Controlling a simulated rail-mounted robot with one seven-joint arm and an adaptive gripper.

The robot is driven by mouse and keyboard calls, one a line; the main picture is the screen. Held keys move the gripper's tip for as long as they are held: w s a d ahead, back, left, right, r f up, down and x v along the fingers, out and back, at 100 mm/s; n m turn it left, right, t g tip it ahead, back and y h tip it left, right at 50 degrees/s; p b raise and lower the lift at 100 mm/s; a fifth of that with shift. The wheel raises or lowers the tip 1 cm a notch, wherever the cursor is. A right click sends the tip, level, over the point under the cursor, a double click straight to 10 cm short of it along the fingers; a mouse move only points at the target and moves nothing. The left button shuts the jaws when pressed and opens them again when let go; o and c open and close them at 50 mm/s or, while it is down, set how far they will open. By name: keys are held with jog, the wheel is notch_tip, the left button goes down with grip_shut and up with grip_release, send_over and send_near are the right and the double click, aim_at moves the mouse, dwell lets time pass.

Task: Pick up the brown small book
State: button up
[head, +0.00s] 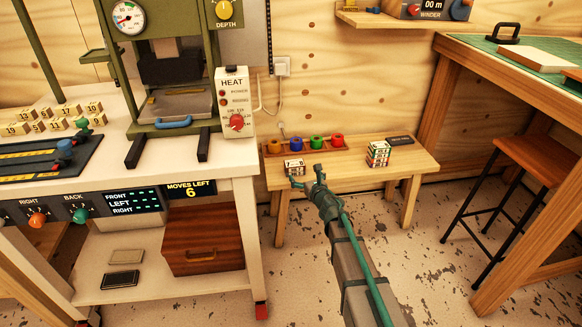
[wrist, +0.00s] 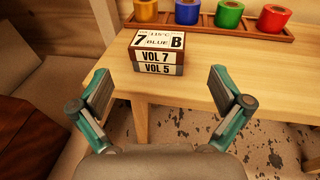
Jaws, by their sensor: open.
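A small brown book marked VOL 7 (wrist: 154,56) lies on top of a grey book marked VOL 5 (wrist: 156,70) near the edge of the low wooden bench. Its white cover label reads "7 BLUE B". In the head view this two-book stack (head: 294,168) sits at the bench's left end. My gripper (wrist: 161,88) is open and empty, its fingers spread apart in front of the stack and not touching it. In the head view my gripper (head: 307,180) is close to the stack at the bench's front edge.
A wooden rack (head: 271,152) of coloured foil rolls stands behind the stack. Another stack of small books (head: 379,153) and a dark flat item (head: 400,140) lie to the right. A white workbench (head: 247,200) stands left; a stool (head: 540,160) stands right.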

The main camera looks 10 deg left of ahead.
aim_at(295, 163)
jog(key=b+x, duration=0.1)
jog(key=x, duration=0.9)
jog(key=shift+a, duration=0.1)
jog(key=c, duration=1)
jog(key=shift+o, duration=0.2)
jog(key=shift+r, duration=0.1)
